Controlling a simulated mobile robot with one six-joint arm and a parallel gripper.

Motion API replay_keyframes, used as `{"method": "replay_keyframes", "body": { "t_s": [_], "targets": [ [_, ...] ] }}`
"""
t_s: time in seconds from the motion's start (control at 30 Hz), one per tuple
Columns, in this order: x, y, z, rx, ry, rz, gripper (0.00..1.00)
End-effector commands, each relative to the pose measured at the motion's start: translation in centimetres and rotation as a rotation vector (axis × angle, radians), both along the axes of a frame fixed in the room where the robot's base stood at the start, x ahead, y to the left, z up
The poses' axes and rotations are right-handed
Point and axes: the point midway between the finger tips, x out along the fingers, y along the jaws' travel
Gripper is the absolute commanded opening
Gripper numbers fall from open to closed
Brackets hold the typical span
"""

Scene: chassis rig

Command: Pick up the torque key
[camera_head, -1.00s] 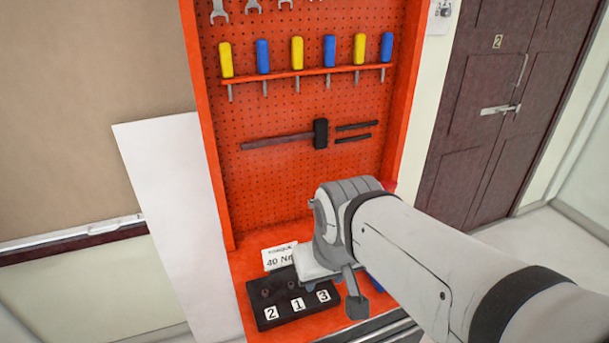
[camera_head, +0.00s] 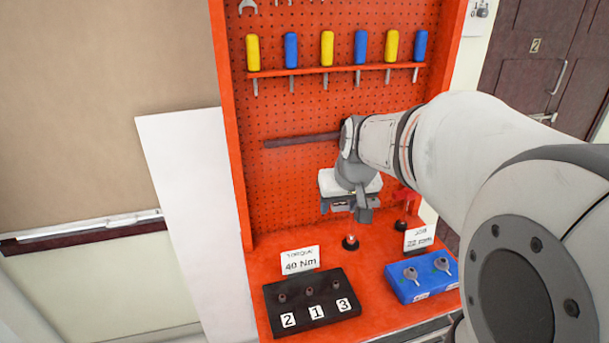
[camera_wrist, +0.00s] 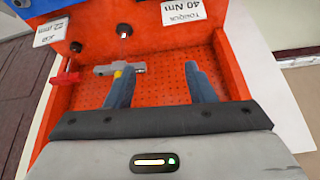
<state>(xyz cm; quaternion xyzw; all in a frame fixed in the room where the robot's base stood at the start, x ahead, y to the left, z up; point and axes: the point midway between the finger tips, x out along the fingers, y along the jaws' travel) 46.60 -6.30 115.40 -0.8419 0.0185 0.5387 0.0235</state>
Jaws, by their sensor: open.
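No piece is marked as the torque key, so I cannot tell which one it is. A black block (camera_head: 312,298) with labels 2, 1 and 3 holds small dark knobs. A blue block (camera_head: 422,276) to its right carries two grey key-like pieces (camera_head: 441,264). A sign reading TORQUE 40 Nm (camera_head: 300,260) stands behind the black block; it also shows in the wrist view (camera_wrist: 182,12). My gripper (camera_head: 350,208) is above the back of the red bench, behind both blocks. In the wrist view my gripper (camera_wrist: 162,86) is open, with nothing between its fingers.
The red pegboard (camera_head: 290,190) rises close behind my gripper. A small lamp (camera_head: 350,242) stands on the bench below it. A JOB sign (camera_head: 418,239) stands behind the blue block. A grey bar-like thing (camera_wrist: 105,70) lies near one finger in the wrist view.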

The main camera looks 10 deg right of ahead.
Motion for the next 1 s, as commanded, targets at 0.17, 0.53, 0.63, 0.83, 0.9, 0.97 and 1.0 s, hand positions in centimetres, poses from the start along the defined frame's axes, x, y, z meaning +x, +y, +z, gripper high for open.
{"method": "replay_keyframes", "body": {
  "t_s": [0.17, 0.53, 0.63, 0.83, 0.9, 0.97, 1.0],
  "targets": [
    [8.5, -5.7, -3.5, -0.009, -0.067, -0.054, 0.49],
    [15.4, -12.1, -7.0, -0.034, -0.133, -0.103, 0.49],
    [16.0, -12.3, -7.8, -0.035, -0.134, -0.104, 0.49],
    [16.8, -12.6, -9.8, -0.034, -0.132, -0.104, 0.49],
    [17.0, -12.7, -10.9, -0.033, -0.131, -0.106, 0.49],
    [17.3, -12.9, -11.8, -0.034, -0.131, -0.105, 0.49],
    [17.5, -13.0, -12.4, -0.033, -0.131, -0.105, 0.49]
  ]
}}
